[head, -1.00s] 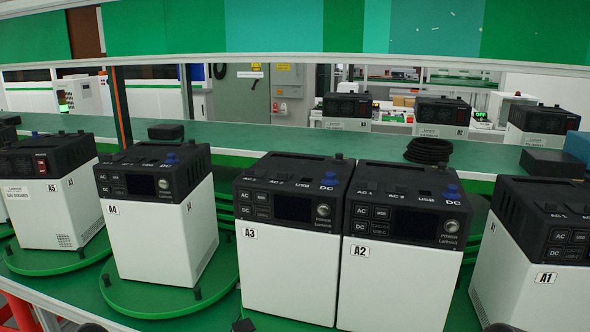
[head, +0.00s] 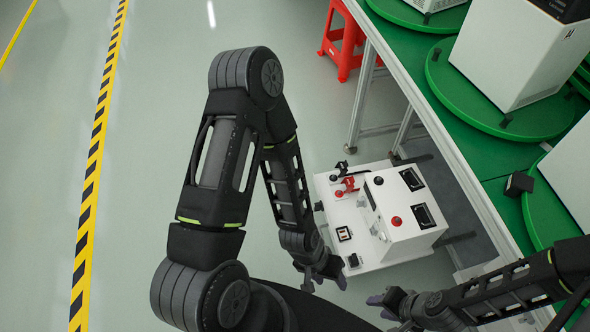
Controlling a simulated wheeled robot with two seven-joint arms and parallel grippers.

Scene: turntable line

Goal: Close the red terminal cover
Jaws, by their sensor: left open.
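The red terminal cover (head: 349,184) is a small red piece near the far left edge of a white box-shaped unit (head: 375,262) at the lower middle of the head view. It seems to stand up from the panel, but it is too small to tell its exact angle. A black terminal piece (head: 342,168) sits just beyond it. My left gripper (head: 325,283) is open and empty at the unit's near left corner, apart from the red cover. My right gripper (head: 381,307) is just below the unit's near edge; its jaw opening is unclear.
The raised block of the unit carries a red button (head: 396,221) and black sockets. A green-topped line table (head: 450,110) with round turntables and white units runs along the right. A red stool (head: 345,40) stands beyond. The floor at left is free, with a yellow-black stripe (head: 95,170).

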